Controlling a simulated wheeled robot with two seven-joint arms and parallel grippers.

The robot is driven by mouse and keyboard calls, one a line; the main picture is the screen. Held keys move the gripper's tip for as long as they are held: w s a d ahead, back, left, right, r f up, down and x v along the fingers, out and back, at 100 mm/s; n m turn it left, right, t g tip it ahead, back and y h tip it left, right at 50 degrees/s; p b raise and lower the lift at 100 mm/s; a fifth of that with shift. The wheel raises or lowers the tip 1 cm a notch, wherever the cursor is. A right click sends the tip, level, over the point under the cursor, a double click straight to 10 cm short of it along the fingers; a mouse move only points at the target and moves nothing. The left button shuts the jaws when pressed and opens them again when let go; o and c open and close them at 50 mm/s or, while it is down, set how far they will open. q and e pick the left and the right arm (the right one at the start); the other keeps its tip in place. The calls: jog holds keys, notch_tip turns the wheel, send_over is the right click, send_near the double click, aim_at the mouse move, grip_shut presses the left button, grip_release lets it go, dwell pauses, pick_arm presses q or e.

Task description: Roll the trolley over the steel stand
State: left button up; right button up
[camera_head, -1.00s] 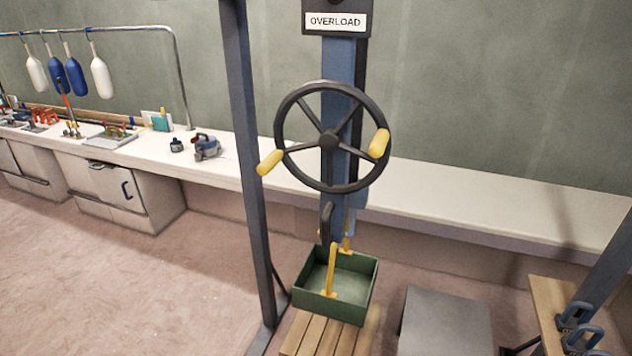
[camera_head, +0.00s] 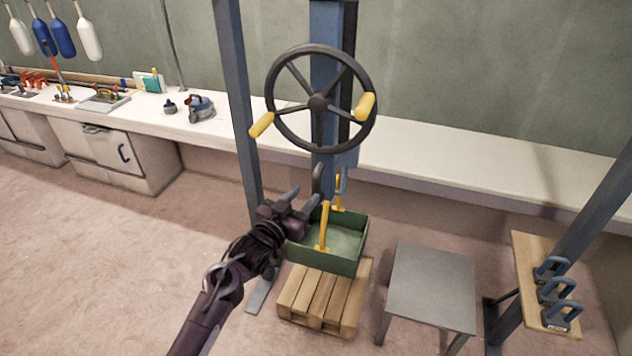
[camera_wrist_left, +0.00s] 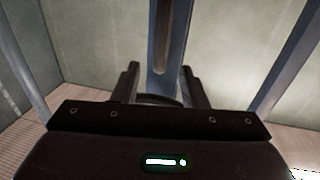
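The steel stand (camera_head: 432,285) is a grey, flat-topped table to the right of the pallet, with its top bare. I cannot make out the trolley in these views. A green crate (camera_head: 325,262) with yellow uprights sits on the wooden pallet, and a dark hook (camera_head: 318,178) shows just above it. A dark handwheel (camera_head: 318,103) with two yellow grips stands above on the blue column. My left gripper (camera_head: 303,199) is beside the crate's upper left, below the wheel. Its fingers are apart in the left wrist view (camera_wrist_left: 160,85), with nothing clearly held. My right gripper is out of view.
The wooden pallet (camera_head: 322,305) lies on the floor left of the stand. A dark post (camera_head: 238,110) rises left of the wheel. A wooden shelf (camera_head: 535,270) with several grey shackle-like pieces is at the right. A long white bench (camera_head: 450,180) runs behind.

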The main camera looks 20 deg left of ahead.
aim_at(314, 185)
pick_arm(q)
jog(key=p+x, duration=0.1)
jog(key=x, duration=0.6)
jog(key=shift+w+f+p, duration=0.1)
jog(key=shift+p, duration=0.3)
grip_shut()
